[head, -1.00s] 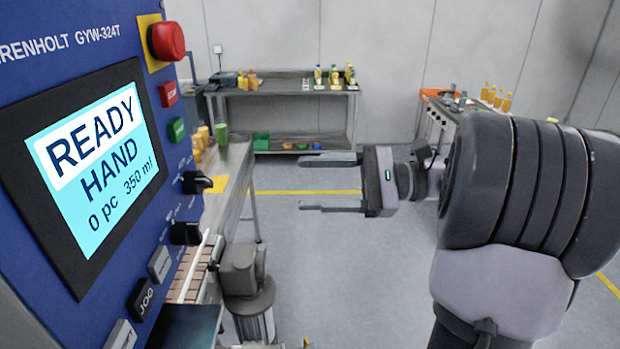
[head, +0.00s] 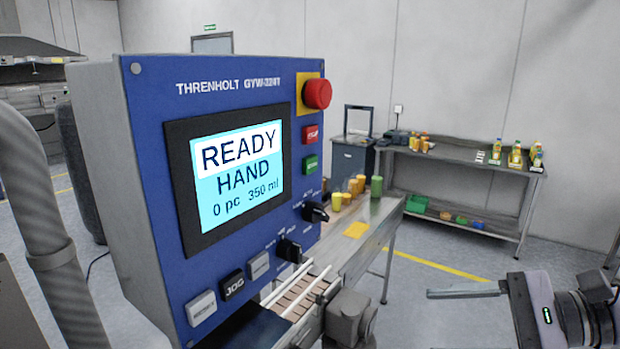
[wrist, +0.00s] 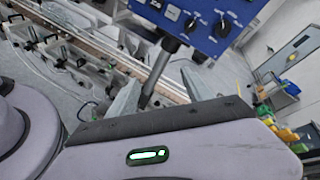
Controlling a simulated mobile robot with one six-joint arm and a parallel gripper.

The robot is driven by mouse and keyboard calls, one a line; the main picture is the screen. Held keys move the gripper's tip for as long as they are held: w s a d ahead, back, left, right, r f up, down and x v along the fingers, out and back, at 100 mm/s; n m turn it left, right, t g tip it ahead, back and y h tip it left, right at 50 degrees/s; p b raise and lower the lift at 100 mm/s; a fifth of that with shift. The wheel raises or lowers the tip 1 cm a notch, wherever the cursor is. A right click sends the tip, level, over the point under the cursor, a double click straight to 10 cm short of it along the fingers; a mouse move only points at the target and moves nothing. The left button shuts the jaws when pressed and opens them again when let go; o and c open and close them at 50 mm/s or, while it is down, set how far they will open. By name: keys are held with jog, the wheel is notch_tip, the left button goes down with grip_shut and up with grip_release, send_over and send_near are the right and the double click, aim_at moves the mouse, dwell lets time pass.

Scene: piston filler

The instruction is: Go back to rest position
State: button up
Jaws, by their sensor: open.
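My gripper (head: 468,318) is at the lower right of the head view, with one long grey finger pointing left and the rest cut off by the bottom edge. In the wrist view both fingers (wrist: 158,92) show, spread apart with nothing between them. It is clear of the blue control panel (head: 150,120), which stands to its left. The panel screen reads READY, HAND, 0 pc, 350 ml. The panel's lower part, with its black knobs, also shows at the top of the wrist view (wrist: 228,38).
A steel table (head: 395,212) with orange and green drinks stands behind the panel. A conveyor (head: 290,298) runs below it. A back shelf (head: 525,190) holds bottles. Floor (head: 420,290) between the table and shelf is clear.

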jog(key=s+a+f+n+h+b, duration=0.3)
jog(key=s+a+f+n+h, duration=0.1)
jog(key=f, duration=0.4)
jog(key=s+a+f+n+h+b, duration=0.2)
jog(key=s+a+f+n+h, duration=0.2)
jog(key=s+f+n+h, duration=0.2)
jog(key=shift+s+f+n+t+h+b, duration=0.35)
jog(key=shift+f+h, duration=0.25)
jog(key=shift+f, duration=0.3)
jog(key=shift+c, duration=0.5)
